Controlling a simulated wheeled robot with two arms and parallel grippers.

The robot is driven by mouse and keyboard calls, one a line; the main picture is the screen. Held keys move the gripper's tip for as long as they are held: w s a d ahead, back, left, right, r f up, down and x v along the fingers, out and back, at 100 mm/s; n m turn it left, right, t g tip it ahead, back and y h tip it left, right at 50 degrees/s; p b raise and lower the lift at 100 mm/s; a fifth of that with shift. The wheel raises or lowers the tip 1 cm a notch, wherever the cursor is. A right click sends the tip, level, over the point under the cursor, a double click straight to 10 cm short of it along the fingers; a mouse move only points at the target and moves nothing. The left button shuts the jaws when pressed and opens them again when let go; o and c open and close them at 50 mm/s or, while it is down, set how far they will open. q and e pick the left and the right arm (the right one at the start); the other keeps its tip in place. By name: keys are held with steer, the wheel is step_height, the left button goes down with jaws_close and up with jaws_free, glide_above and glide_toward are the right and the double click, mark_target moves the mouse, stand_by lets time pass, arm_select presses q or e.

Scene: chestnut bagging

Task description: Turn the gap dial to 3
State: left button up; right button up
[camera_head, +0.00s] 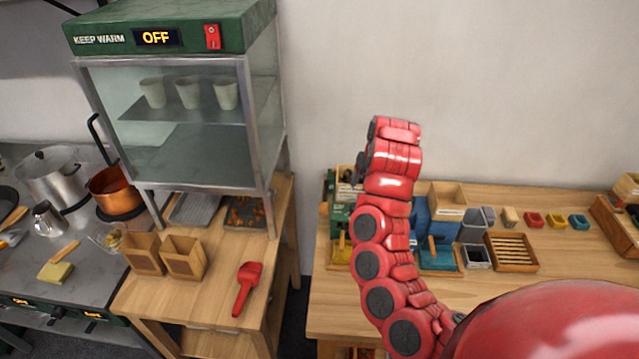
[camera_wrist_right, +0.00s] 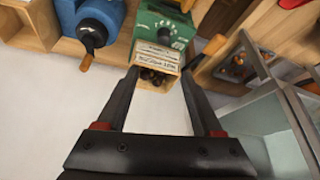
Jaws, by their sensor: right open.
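The green machine (camera_wrist_right: 172,22) shows in the wrist view at the top, with printed marks around a small dark dial (camera_wrist_right: 164,35) on its face. Where the dial points is too small to read. In the head view the green machine (camera_head: 340,213) is mostly hidden behind my right arm. In the wrist view my right gripper (camera_wrist_right: 160,78) is open and empty, with its fingers pointing towards the machine and apart from the dial. A labelled wooden box (camera_wrist_right: 157,66) with dark chestnuts shows between the fingertips. My left gripper is not in view.
A blue machine (camera_wrist_right: 100,17) with a dark crank stands beside the green one. A wooden handle (camera_wrist_right: 205,50) is near the right finger. Small bins and a slatted wooden tray (camera_head: 512,252) are on the right table. A warming cabinet (camera_head: 180,110) and red scoop (camera_head: 246,287) are left.

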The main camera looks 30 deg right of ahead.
steer(key=b, duration=0.6)
glide_toward(354, 206)
steer(key=p+x, duration=0.2)
steer(key=x, duration=0.6)
steer(key=shift+d+p, duration=0.1)
steer(key=shift+p, duration=0.25)
steer(key=shift+w+f+g, duration=0.1)
steer(key=shift+f+g, duration=0.2)
steer(key=shift+f, duration=0.1)
jaws_close()
